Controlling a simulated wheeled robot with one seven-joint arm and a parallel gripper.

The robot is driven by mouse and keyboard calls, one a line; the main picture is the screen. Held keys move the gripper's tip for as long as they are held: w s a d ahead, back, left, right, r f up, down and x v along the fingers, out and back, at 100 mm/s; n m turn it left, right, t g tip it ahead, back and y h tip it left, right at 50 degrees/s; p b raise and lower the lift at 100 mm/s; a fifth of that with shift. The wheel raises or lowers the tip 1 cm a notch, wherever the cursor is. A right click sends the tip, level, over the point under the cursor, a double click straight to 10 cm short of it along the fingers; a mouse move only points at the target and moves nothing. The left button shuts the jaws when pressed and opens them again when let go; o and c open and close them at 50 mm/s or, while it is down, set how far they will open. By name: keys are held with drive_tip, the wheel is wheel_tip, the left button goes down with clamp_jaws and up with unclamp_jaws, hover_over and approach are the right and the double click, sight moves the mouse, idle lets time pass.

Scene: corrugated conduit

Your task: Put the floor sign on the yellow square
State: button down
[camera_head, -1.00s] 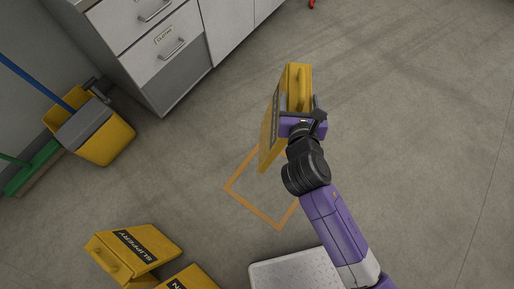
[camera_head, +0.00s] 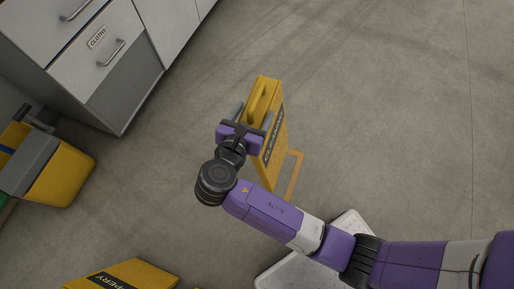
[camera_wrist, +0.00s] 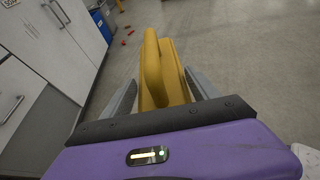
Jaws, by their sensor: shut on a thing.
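A yellow floor sign (camera_head: 271,152) with a dark lettered band stands near upright in the middle of the head view, held by its top handle end. My gripper (camera_head: 253,120) is shut on it. The wrist view shows the sign's yellow top (camera_wrist: 160,70) between the two grey fingers of my gripper (camera_wrist: 162,92). The yellow square (camera_head: 295,172) is a taped outline on the floor. One corner shows just right of the sign; the rest is hidden behind the sign and my arm. I cannot tell whether the sign's foot touches the floor.
Another yellow sign (camera_head: 125,275) lies at the bottom left, cut off by the frame. A yellow mop bucket (camera_head: 62,175) stands at the left by a drawer cabinet (camera_head: 100,75). Open grey floor lies to the right. Small red things (camera_wrist: 127,32) lie far off.

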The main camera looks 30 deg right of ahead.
drive_tip(key=shift+s+f, duration=0.1)
drive_tip(key=shift+f, duration=0.3)
wheel_tip(320, 180, down, 20)
drive_tip(key=b, duration=0.9)
drive_tip(key=shift+r, duration=0.25)
drive_tip(key=shift+c, duration=1)
unclamp_jaws()
drive_tip(key=shift+f+g, duration=0.1)
drive_tip(key=shift+g, duration=0.2)
drive_tip(key=shift+s+a, duration=0.1)
drive_tip(key=p+v, duration=0.4)
drive_tip(key=v, duration=0.8)
